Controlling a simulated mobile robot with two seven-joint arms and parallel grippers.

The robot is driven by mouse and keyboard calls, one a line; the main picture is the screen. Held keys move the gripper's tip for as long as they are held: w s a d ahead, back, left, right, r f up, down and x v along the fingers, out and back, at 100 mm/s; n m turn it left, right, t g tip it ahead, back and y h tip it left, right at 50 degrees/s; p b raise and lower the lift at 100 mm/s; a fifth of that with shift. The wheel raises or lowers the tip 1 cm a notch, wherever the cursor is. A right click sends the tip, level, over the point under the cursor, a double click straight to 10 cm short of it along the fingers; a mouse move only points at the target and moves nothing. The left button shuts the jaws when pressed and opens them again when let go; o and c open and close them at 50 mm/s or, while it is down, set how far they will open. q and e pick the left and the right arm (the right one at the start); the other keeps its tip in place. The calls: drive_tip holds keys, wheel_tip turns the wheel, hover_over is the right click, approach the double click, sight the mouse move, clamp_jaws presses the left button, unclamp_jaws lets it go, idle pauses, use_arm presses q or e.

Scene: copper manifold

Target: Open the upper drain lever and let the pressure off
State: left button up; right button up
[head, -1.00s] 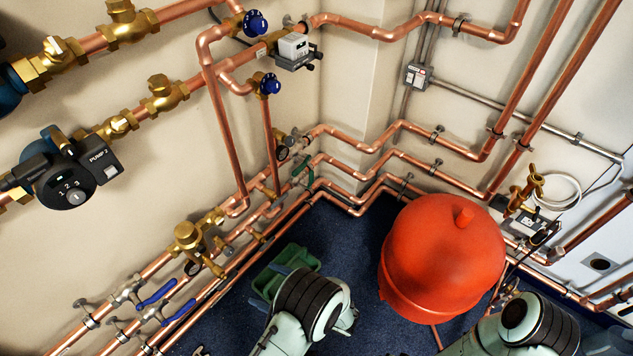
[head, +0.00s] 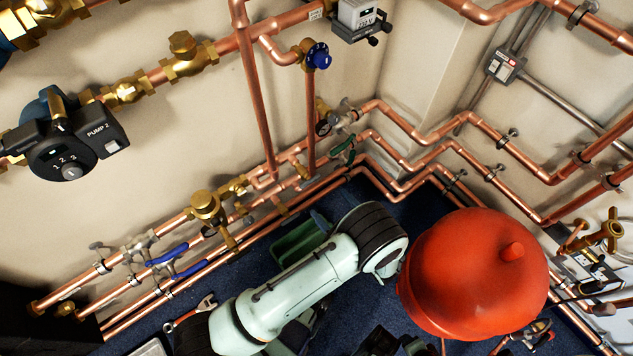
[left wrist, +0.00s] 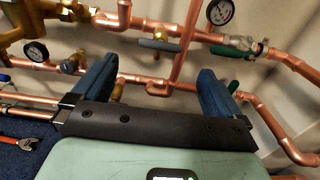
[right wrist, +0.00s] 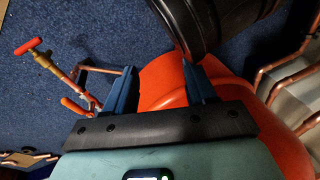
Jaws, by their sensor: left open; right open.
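Two blue levers sit on the copper pipes at the lower left of the head view: the upper blue lever (head: 167,254) and the lower blue lever (head: 190,268). No label shows which is the drain lever. A green lever (head: 343,150) is near the corner; it also shows in the left wrist view (left wrist: 228,51). My left gripper (left wrist: 156,68) is open and empty, facing the wall pipes. Its fingers hold nothing; my forearm mostly hides it in the head view. My right gripper (right wrist: 160,72) is open and empty in front of the red tank (right wrist: 160,88).
The red tank (head: 475,275) stands on the blue floor at the right. A green crate (head: 290,252) is on the floor behind my left forearm. A wrench (head: 190,312) lies at the lower left. Gauges (left wrist: 36,52) and brass valves (head: 205,205) crowd the wall pipes.

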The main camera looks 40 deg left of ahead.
sight(312, 183)
use_arm(q)
drive_tip(key=b+x, duration=0.1)
drive_tip(key=x, duration=0.8)
drive_tip(key=shift+f, duration=0.1)
use_arm(e)
drive_tip(key=shift+s+d+f+g, duration=0.2)
drive_tip(key=shift+s+f+g, duration=0.3)
drive_tip(key=shift+s+f, duration=0.7)
use_arm(q)
drive_tip(key=c, duration=1.1)
use_arm(e)
drive_tip(key=shift+r, duration=0.1)
